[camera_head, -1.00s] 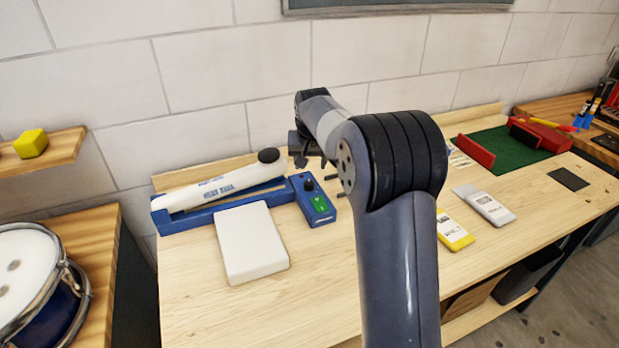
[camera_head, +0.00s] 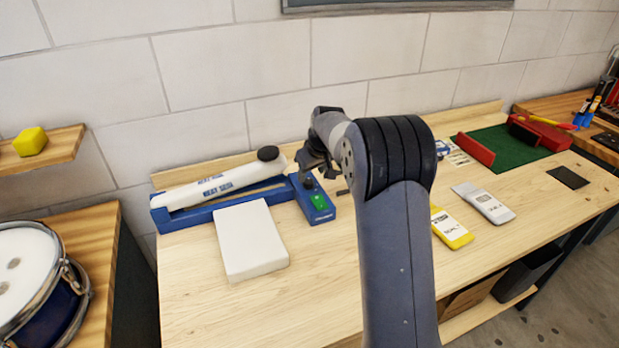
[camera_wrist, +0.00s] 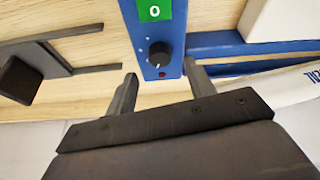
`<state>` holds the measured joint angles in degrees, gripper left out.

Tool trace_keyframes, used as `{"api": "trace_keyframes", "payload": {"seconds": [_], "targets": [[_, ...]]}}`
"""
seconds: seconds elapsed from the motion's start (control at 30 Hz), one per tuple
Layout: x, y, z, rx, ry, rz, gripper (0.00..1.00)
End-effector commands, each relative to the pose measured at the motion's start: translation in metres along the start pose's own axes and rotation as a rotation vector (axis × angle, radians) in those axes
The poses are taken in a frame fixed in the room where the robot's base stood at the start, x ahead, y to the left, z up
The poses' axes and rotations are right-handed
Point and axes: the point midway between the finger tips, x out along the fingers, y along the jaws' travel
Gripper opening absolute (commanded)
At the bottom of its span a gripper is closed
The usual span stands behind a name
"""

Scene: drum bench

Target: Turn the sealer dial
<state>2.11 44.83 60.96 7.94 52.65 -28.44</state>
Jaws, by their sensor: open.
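The heat sealer (camera_head: 225,190) is blue with a raised white arm and lies at the back left of the bench. Its blue control box (camera_head: 313,199) has a green label and a black dial. In the wrist view the dial (camera_wrist: 160,54) is black with a pale pointer mark, on the blue box face below a green "0" label. My gripper (camera_head: 312,176) is over the box and partly covers the dial in the head view. In the wrist view my gripper (camera_wrist: 163,86) is open, with one finger on each side of the box's end. The fingers do not touch the dial.
A white block (camera_head: 250,240) lies in front of the sealer. Yellow (camera_head: 451,228) and grey (camera_head: 484,204) packets lie to the right. A green mat (camera_head: 517,152) with red items is farther right. A drum (camera_head: 35,285) stands at left. The front middle of the bench is bare.

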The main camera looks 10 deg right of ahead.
Motion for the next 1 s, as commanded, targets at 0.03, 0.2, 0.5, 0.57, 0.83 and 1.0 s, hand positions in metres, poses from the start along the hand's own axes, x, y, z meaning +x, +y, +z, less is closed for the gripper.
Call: {"api": "trace_keyframes", "payload": {"seconds": [0.03,0.2,0.5,0.57,0.83,1.0], "targets": [[0.009,0.000,0.000,0.000,-0.002,-0.001,0.51],[0.033,0.000,-0.001,0.000,-0.001,-0.001,0.51],[0.046,0.000,-0.001,0.000,0.001,0.001,0.51],[0.046,0.000,-0.001,0.000,0.002,0.001,0.51],[0.045,0.000,-0.001,0.000,0.001,0.001,0.38],[0.045,0.000,0.000,0.000,0.001,0.001,0.24]]}}
